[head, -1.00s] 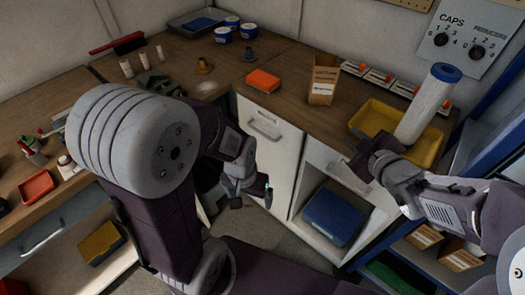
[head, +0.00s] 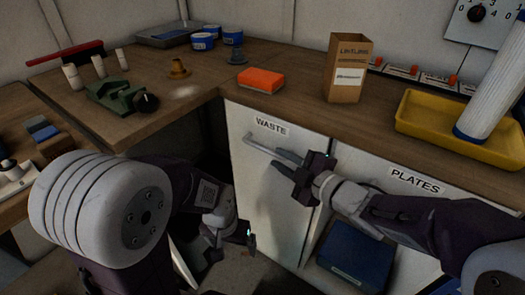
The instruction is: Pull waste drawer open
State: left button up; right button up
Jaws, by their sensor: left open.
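The white waste drawer (head: 262,200) has a label reading WASTE and a pale bar handle (head: 258,144) near its top. Its front looks flush with the cabinet. My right gripper (head: 276,157) is at the right part of the handle. Its two dark fingers point left and show a gap between them. I cannot tell whether the handle lies between the fingers or whether they touch it. My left gripper (head: 250,238) hangs low in front of the cabinet, to the left of the drawer's lower part, open and empty.
Above the drawer, the wooden counter holds an orange sponge (head: 261,79), a cardboard box (head: 348,68) and a yellow tray (head: 459,128). A PLATES drawer (head: 408,182) adjoins on the right, above a blue bin (head: 354,257). A dark gap lies left of the waste drawer.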

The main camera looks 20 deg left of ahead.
aim_at(269, 153)
jog(key=b+x, duration=0.1)
jog(key=x, duration=0.5)
jog(key=shift+w+a+f+b, duration=0.15)
jog(key=shift+a+f+b, duration=0.05)
jog(key=shift+b, duration=0.2)
jog(key=shift+w+a, duration=0.25)
grip_shut()
dwell(0.7)
